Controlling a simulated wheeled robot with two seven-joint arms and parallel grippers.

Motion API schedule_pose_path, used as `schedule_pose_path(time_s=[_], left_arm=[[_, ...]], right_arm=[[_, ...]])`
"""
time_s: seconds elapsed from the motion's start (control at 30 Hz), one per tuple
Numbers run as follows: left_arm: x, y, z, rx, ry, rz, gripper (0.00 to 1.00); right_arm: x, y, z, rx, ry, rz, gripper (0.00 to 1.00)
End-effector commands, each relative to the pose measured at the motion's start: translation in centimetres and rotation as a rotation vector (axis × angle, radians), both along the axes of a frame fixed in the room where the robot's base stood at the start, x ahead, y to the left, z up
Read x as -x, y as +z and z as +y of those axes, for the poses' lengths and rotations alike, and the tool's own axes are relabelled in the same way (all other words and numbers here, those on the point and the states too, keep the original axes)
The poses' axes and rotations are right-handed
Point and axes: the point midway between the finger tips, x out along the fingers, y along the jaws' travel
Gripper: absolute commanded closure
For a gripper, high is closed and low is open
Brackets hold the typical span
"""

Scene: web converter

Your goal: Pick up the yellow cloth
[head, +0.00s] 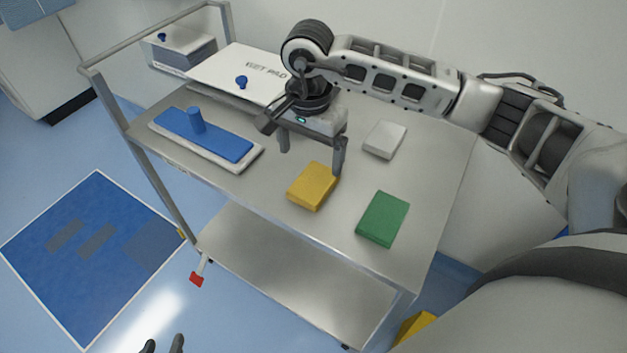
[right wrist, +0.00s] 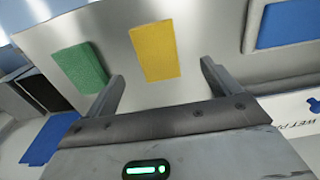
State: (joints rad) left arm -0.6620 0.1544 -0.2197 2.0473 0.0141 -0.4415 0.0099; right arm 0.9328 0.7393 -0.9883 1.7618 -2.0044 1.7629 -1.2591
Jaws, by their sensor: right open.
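The yellow cloth (head: 313,186) is a folded block lying on the metal cart top (head: 290,222), between the blue pad and the green cloth. My right gripper (head: 311,160) is open and empty, just behind and above the yellow cloth. In the right wrist view the yellow cloth (right wrist: 154,52) lies beyond the gap between the open fingers (right wrist: 160,85), apart from them. My left gripper (head: 163,345) shows only as dark fingertips at the bottom edge, away from the cart; its opening is unclear.
A green cloth (head: 382,219) lies to the right and a white block (head: 384,139) behind it. A blue-topped pad with a handle (head: 205,135) lies at left. A white wet pad box (head: 235,72) and a rail (head: 150,33) are at the back. The cart's front is clear.

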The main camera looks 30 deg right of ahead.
Motion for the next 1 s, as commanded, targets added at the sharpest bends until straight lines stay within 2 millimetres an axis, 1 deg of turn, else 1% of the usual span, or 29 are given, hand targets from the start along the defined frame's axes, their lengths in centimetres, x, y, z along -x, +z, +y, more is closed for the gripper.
schedule_pose_path(time_s=[0.03,0.1,0.3,0.47,0.5,0.6,0.7,0.87,0.9,0.97,1.0], left_arm=[[0.0,0.1,0.0,-0.001,0.001,0.001,0.64],[0.0,0.1,0.0,-0.001,0.001,0.000,0.64],[-0.1,0.5,0.0,0.002,0.005,-0.003,0.64],[-0.1,1.4,0.0,0.005,0.011,-0.008,0.64],[-0.1,1.2,0.0,0.006,0.013,-0.008,0.64],[0.0,1.1,0.0,0.005,0.015,-0.003,0.64],[0.1,0.7,0.1,0.002,0.014,0.004,0.64],[0.2,0.5,0.2,0.001,0.014,0.007,0.64],[0.1,0.5,0.2,0.001,0.014,0.007,0.64],[0.1,0.6,0.2,0.001,0.014,0.007,0.64],[0.1,0.6,0.2,0.000,0.015,0.006,0.64]], right_arm=[[0.0,-0.8,0.0,-0.001,0.000,0.002,0.11],[0.0,-1.5,0.0,-0.001,0.001,0.002,0.11],[0.1,-2.7,-0.1,-0.002,-0.001,0.003,0.11],[0.4,-5.1,-0.7,-0.001,-0.002,0.005,0.11],[0.4,-5.7,-0.6,-0.003,0.000,0.003,0.11],[0.3,-6.8,-0.6,-0.003,0.000,0.002,0.11],[0.3,-7.2,-0.6,-0.003,0.000,-0.001,0.11],[0.2,-7.3,-0.6,-0.002,0.000,-0.002,0.11],[0.2,-7.2,-0.6,-0.002,0.000,-0.002,0.14],[0.3,-7.2,-0.6,-0.002,0.000,-0.002,0.30],[0.3,-7.2,-0.6,-0.003,0.000,-0.002,0.42]])
